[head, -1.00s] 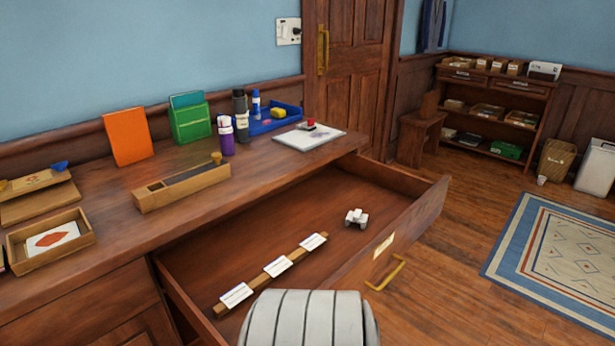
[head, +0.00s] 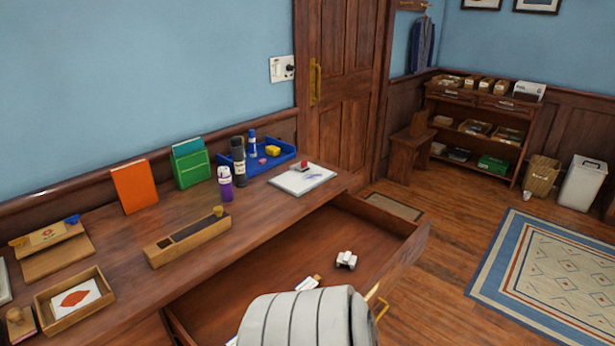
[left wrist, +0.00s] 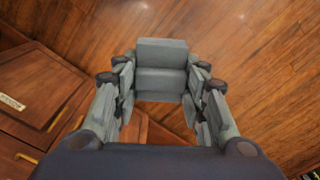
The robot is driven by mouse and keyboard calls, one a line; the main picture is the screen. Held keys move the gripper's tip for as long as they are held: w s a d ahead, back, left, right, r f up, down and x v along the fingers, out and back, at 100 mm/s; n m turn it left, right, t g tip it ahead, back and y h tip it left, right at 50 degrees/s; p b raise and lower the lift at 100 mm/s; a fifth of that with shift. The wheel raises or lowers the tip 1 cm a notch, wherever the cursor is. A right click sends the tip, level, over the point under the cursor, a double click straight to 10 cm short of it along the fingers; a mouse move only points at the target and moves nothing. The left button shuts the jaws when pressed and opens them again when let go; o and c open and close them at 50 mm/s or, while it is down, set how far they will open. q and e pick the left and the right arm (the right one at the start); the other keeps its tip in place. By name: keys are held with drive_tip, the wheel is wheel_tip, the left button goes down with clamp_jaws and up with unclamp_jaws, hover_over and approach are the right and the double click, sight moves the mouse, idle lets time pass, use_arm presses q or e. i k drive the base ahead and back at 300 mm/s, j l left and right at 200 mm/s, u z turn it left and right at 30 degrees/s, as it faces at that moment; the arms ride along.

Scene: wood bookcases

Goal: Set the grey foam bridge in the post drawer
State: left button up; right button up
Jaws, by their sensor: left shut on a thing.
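In the left wrist view my left gripper (left wrist: 160,95) is shut on a grey stepped block, the grey foam bridge (left wrist: 161,55). The fingers press on its two sides; wooden floor shows beyond it. In the head view the post drawer (head: 395,215) is pulled out of the desk. A small whitish piece with stubby legs (head: 346,259) lies inside it, as does a wooden strip with white labels (head: 308,283), mostly hidden by my grey ribbed arm part. Neither gripper shows in the head view.
On the desktop stand a long wooden box (head: 187,238), an orange folder (head: 134,186), a blue tray (head: 262,158), bottles, and a white pad (head: 303,179). The drawer floor around the whitish piece is bare. A bookcase (head: 478,130) and rug (head: 545,265) lie farther right.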

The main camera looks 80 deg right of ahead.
sight(367, 245)
drive_tip(key=k+l+z, duration=0.2)
drive_tip(key=l+z, duration=0.2)
drive_tip(key=k+l+z, duration=0.15)
drive_tip(key=l+z, duration=0.25)
drive_tip(key=k+l+z, duration=0.1)
drive_tip(key=l, duration=0.45)
drive_tip(key=k+l, duration=0.15)
drive_tip(key=l, duration=0.4)
drive_tip(key=k+l+z, duration=0.15)
drive_tip(key=l, duration=0.4)
drive_tip(key=l+z, duration=0.1)
drive_tip(key=l, duration=0.45)
